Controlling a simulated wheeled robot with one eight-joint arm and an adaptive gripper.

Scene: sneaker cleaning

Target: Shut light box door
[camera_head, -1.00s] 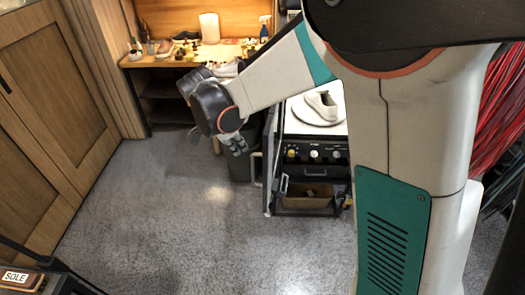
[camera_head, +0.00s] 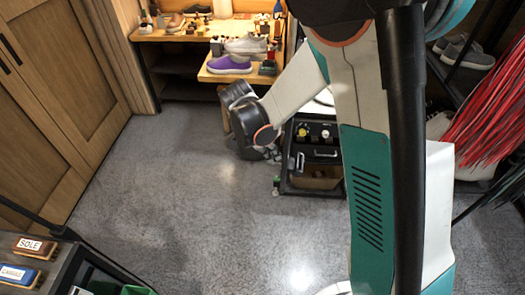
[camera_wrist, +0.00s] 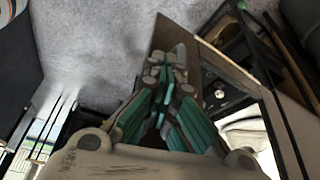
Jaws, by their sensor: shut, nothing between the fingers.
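The light box (camera_head: 323,96) stands right of my forearm in the head view. My arm hides most of it, and only a little of its white interior shows. In the wrist view, a white shoe (camera_wrist: 247,130) shows through a framed opening at the right. A brownish panel (camera_wrist: 203,55), apparently the door, lies beside my fingers; I cannot tell whether they touch it. My gripper (camera_wrist: 165,72) is shut and empty, with its teal fingers together. It also shows in the head view (camera_head: 272,156), low beside the cabinet's left side. The door's full angle is hidden there.
A dark cabinet (camera_head: 314,157) with bottles and an open wooden compartment sits under the box. The workbench (camera_head: 215,77) with shoes is behind. Floor (camera_head: 190,200) at left is clear.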

